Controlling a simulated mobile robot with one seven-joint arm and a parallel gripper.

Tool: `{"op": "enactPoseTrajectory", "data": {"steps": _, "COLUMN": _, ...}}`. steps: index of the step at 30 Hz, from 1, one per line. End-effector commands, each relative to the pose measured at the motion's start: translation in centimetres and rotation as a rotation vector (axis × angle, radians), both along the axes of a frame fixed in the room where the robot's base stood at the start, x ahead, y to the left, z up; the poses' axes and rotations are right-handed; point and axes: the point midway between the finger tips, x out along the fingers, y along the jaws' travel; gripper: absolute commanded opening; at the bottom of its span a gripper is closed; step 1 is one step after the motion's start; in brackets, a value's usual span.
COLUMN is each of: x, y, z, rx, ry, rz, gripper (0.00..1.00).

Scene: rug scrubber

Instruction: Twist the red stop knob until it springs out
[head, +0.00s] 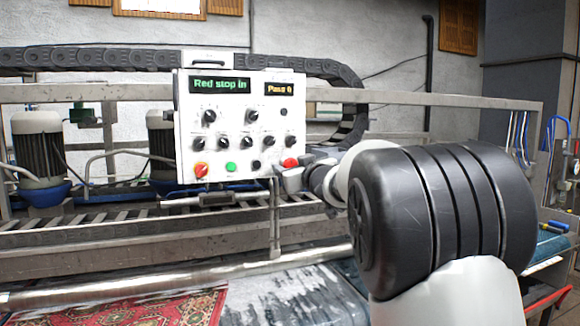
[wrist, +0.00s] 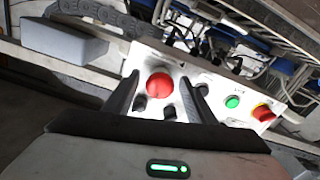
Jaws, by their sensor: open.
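The red stop knob (head: 290,162) is at the lower right of the white control panel (head: 222,135). In the wrist view the round red knob (wrist: 159,83) appears between my two dark fingers. My gripper (head: 287,177) is at the panel's lower right corner, close to the knob; it also shows in the wrist view (wrist: 160,77). The fingers are open, one on each side of the knob, with white panel visible between. I cannot tell whether they touch it. The green display (head: 221,85) reads "Red stop in".
A green button (head: 231,167) and a red-and-yellow switch (head: 201,170) sit left along the panel's bottom row. Several black knobs fill the rows above. A metal rail (head: 450,98) runs behind. A patterned red rug (head: 150,308) lies below.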

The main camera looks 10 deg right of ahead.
Motion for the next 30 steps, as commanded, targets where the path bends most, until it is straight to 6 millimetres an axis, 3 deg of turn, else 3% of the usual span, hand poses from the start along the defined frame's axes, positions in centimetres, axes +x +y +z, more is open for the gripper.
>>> {"op": "enactPoseTrajectory", "data": {"steps": 5, "x": -0.01, "y": 0.00, "z": -0.02, "rx": 0.000, "ry": 0.000, "rz": 0.000, "gripper": 0.51}}
{"op": "enactPoseTrajectory", "data": {"steps": 12, "x": -0.03, "y": 0.00, "z": -0.02, "rx": 0.000, "ry": 0.000, "rz": 0.000, "gripper": 0.10}}
{"op": "enactPoseTrajectory", "data": {"steps": 22, "x": -0.03, "y": 0.01, "z": 0.18, "rx": 0.047, "ry": 0.011, "rz": 0.001, "gripper": 0.09}}
{"op": "enactPoseTrajectory", "data": {"steps": 30, "x": -0.02, "y": -0.04, "z": 0.38, "rx": 0.216, "ry": 0.046, "rz": -0.001, "gripper": 0.09}}
